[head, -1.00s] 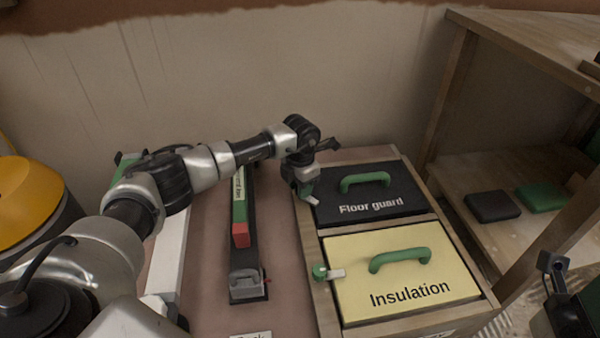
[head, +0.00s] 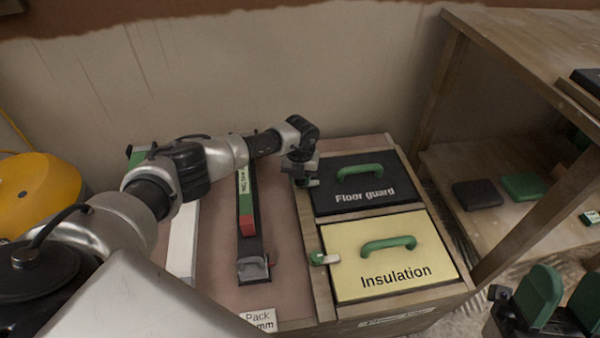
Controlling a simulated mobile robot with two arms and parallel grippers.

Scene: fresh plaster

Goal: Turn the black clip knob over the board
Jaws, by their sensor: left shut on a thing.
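The black Floor guard board (head: 335,203) with a green handle (head: 359,171) lies in the far compartment of the wooden frame. My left gripper (head: 303,182) points down at this board's left edge. It is shut on the clip knob there, which the fingers hide. A small pale and green tip (head: 313,183) shows beside the fingers, at the board's edge. I cannot tell exactly how far it reaches over the board. My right gripper (head: 563,297) is at the bottom right, its green fingers apart and empty.
The yellow Insulation board (head: 365,250) lies in the near compartment, with a green-knobbed clip (head: 322,259) pointing over its left edge. A black holder (head: 254,269) with a green and red bar stands left. A wooden shelf (head: 510,160) holds dark and green pads at right.

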